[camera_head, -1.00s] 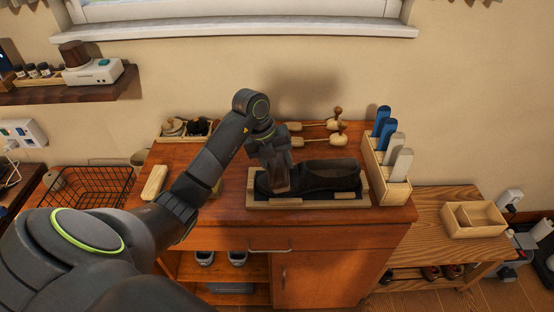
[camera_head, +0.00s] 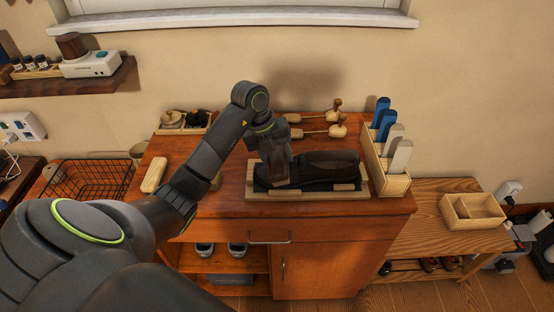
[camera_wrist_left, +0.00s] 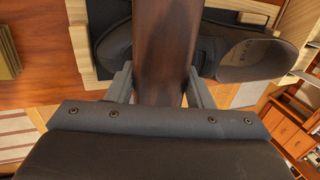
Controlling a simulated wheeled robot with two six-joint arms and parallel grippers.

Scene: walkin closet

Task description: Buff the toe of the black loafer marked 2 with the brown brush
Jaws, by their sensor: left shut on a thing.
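A dark loafer (camera_head: 330,168) lies lengthwise in a light wooden tray (camera_head: 352,195) on the cabinet top. My left gripper (camera_head: 276,178) is over the loafer's left, toe-side part. It is shut on the brown brush (camera_wrist_left: 160,50), whose wooden body stands between the fingers in the left wrist view. The brush hides part of the shoe, and I cannot tell whether its bristles touch the toe. My right gripper is not in view.
A wooden rack (camera_head: 396,184) with blue and white handled items stands just right of the tray. Round-ended wooden brushes (camera_head: 328,131) lie behind it. A pale block (camera_head: 154,175) lies at the cabinet's left. A wire basket (camera_head: 88,180) stands further left.

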